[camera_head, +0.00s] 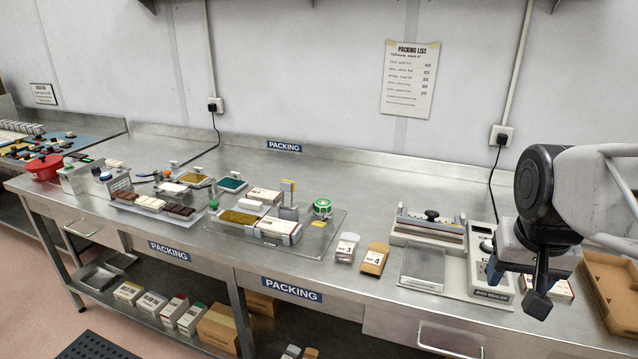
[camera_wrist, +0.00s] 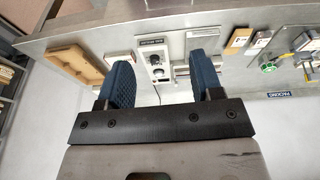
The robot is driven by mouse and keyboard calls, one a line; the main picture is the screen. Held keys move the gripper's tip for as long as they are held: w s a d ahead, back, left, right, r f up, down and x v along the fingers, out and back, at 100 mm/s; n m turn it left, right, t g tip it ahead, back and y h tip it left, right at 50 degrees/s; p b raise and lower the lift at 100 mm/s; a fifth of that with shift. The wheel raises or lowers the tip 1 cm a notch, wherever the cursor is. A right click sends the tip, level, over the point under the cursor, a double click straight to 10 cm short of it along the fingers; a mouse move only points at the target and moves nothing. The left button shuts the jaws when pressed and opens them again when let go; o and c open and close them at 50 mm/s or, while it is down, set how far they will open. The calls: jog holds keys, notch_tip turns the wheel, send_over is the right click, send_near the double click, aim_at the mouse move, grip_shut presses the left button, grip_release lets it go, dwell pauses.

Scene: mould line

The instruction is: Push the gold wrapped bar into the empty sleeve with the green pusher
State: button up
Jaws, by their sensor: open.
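The gold wrapped bar (camera_head: 238,217) lies flat on a clear-edged fixture on the bench, in the middle of the head view. A white sleeve (camera_head: 279,231) lies close to its right end; I cannot see into its opening. A small green knob (camera_head: 213,204), which looks like the pusher's, stands by the bar's left end. My gripper (camera_head: 517,287) is open and empty at the far right, above the bag sealer and well apart from these things. Its two blue fingers also show in the wrist view (camera_wrist: 161,75), spread with nothing between them.
The bag sealer (camera_head: 478,294) and an open brown tray (camera_head: 612,285) are near my gripper. Two small card packs (camera_head: 374,259) stand between the sealer and the fixture. A green-topped roll (camera_head: 322,207) and an upright post (camera_head: 288,195) stand by the fixture. The bench's back strip is clear.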

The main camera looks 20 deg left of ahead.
jog(key=w+a+r+n, duration=0.2)
jog(key=w+a+r, duration=0.1)
jog(key=w+a, duration=1.95)
jog(key=n+t+y, duration=0.1)
jog(key=n+y, duration=0.1)
send_near(213, 202)
jog(key=f, duration=0.1)
jog(key=shift+a+f, duration=0.15)
jog(key=shift+a, duration=0.05)
jog(key=shift+w+f, duration=0.1)
jog(key=shift+x, duration=3.8)
jog(key=shift+w+d, duration=0.15)
